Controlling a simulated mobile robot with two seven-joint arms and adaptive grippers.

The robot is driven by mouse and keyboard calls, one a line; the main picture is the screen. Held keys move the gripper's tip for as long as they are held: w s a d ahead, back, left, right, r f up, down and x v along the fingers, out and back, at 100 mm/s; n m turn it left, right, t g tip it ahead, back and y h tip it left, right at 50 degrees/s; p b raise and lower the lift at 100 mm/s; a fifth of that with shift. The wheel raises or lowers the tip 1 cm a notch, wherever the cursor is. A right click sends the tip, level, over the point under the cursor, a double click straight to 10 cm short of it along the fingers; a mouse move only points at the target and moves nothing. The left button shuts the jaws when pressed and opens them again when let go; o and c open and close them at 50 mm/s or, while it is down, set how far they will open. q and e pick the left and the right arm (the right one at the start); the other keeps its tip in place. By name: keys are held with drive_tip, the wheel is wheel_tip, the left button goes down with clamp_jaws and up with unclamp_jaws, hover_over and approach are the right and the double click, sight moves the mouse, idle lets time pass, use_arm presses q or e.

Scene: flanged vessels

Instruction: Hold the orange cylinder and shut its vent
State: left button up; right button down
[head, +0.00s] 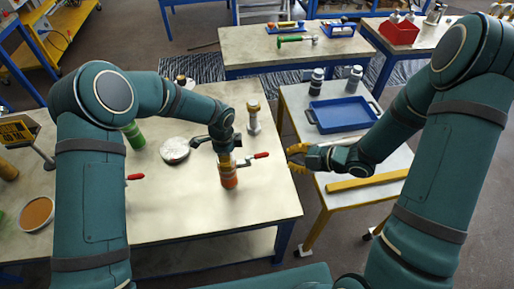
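The orange cylinder (229,179) stands upright on the near table, right of the middle. My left gripper (225,155) comes down over its top from above. The gripper and wrist hide the cylinder's top, and I cannot tell whether the fingers are closed on it. A lever with a red handle (261,155) sticks out to the right beside the cylinder's upper part. It may be the vent handle; its mount is partly hidden. My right gripper (292,158), with yellow fingers, is open and empty at the table's right edge. It is right of the red handle and apart from it.
A silver flanged vessel (253,118) stands behind the cylinder. A pale round disc (175,150) and a green cylinder (133,135) are to the left. The right side table (300,97) holds a blue tray (342,115) and a yellow bar (366,180). The near table's front right is clear.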

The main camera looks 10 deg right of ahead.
idle(0.7)
use_arm(q)
drive_tip(key=o, duration=1.4)
wheel_tip(320, 180, up, 12)
drive_tip(key=shift+r, duration=0.1)
